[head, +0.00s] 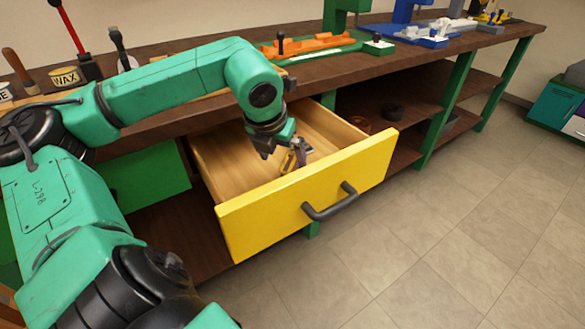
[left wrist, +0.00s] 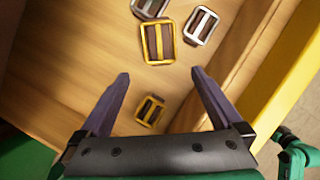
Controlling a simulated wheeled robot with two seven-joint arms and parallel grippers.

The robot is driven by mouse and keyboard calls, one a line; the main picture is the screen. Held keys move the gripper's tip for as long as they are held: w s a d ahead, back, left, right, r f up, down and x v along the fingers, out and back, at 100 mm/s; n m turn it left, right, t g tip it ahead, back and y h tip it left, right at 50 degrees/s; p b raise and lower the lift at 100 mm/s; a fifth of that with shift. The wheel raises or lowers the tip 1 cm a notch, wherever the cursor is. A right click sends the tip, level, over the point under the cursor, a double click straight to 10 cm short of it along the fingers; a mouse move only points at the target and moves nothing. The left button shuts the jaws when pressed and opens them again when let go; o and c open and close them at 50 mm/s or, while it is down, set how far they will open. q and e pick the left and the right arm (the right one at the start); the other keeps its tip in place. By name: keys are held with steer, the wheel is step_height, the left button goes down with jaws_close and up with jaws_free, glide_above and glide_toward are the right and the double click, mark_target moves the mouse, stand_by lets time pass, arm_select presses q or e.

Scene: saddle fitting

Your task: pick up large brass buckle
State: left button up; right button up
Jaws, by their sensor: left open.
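The large brass buckle (left wrist: 157,42) lies flat on the wooden drawer floor in the left wrist view. A smaller brass buckle (left wrist: 150,110) lies nearer, between my finger lines. A silver buckle (left wrist: 201,26) lies to the right of the large brass one. Another silver buckle (left wrist: 150,7) is at the top edge, partly cut off and close to the large brass one. My left gripper (left wrist: 161,76) is open and empty above the drawer floor, its fingertips short of the large brass buckle in the picture. In the head view the left gripper (head: 279,143) reaches down into the drawer. My right gripper is not in view.
The yellow-fronted drawer (head: 260,215) is pulled out, with a dark handle (head: 330,202) on its front. The workbench top (head: 200,118) is above and behind it, holding an orange fixture (head: 310,44), a wax tin (head: 65,77) and tools. The floor at right is clear.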

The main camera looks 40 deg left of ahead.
mark_target(289, 171)
arm_select(q)
steer(key=shift+w+a+f, duration=0.1)
steer(key=shift+w+f, duration=0.15)
steer(key=shift+f, duration=0.3)
steer(key=p+x, duration=0.1)
steer(key=x, duration=0.1)
steer(key=shift+w+f, duration=0.2)
steer(key=shift+f, duration=0.1)
steer(key=shift+x, duration=1.1)
steer(key=shift+w+f, duration=0.1)
jaws_close()
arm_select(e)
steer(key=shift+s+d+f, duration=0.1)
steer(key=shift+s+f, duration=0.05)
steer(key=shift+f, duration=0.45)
